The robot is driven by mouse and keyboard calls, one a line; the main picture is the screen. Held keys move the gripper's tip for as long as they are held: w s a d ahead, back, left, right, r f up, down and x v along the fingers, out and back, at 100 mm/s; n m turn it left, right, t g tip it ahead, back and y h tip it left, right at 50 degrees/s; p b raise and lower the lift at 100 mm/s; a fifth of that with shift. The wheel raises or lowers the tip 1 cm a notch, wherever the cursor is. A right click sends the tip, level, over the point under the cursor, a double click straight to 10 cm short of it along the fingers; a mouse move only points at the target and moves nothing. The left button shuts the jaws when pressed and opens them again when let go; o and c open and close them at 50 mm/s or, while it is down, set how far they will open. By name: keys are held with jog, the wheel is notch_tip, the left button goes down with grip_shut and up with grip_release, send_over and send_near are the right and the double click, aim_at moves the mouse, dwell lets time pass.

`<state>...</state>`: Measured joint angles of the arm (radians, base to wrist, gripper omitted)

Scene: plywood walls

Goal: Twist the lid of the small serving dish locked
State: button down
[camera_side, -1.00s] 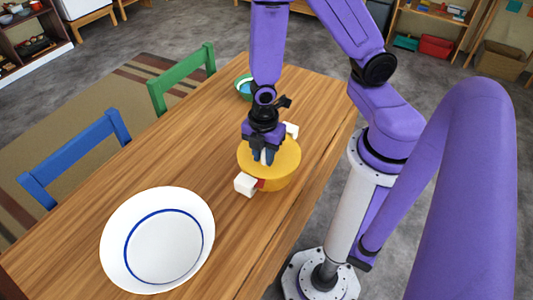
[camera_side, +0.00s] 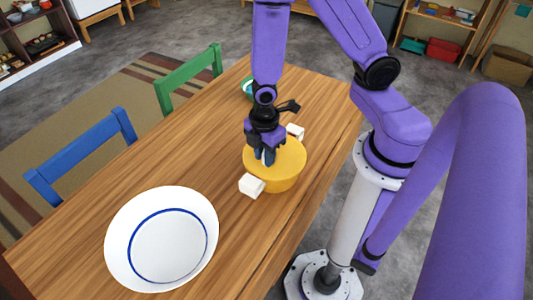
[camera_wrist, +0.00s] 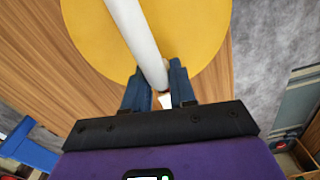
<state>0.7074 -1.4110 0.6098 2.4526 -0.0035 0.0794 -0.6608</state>
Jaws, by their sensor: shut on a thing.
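The small serving dish (camera_side: 283,184) is round and yellow, with white block handles (camera_side: 252,185) on its sides, and stands on the table. Its yellow lid (camera_side: 288,155) is on top; the lid also fills the upper part of the wrist view (camera_wrist: 205,35). A white bar (camera_wrist: 135,32) crosses the lid in the wrist view, and its near end lies between my fingers. My gripper (camera_side: 264,160) points down over the left part of the lid and is shut on this bar. In the side view my fingers hide the bar. The seam under the lid is hard to make out.
A large white bowl with a blue ring (camera_side: 120,225) stands at the table's near left. A small green bowl (camera_side: 246,86) is behind my gripper. Blue (camera_side: 85,150) and green (camera_side: 190,78) chairs line the left edge. The wooden table (camera_side: 165,160) is otherwise clear.

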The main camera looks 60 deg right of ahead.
jog(key=c, duration=0.8)
grip_release()
jog(key=shift+c, duration=0.2)
jog(key=shift+r, duration=0.1)
notch_tip(320, 180, up, 17)
jog(key=s+d+r+m, duration=0.1)
jog(key=s+r+m, duration=0.1)
jog(key=s, duration=1)
jog(key=shift+d+m, duration=0.15)
jog(key=shift+m, duration=0.35)
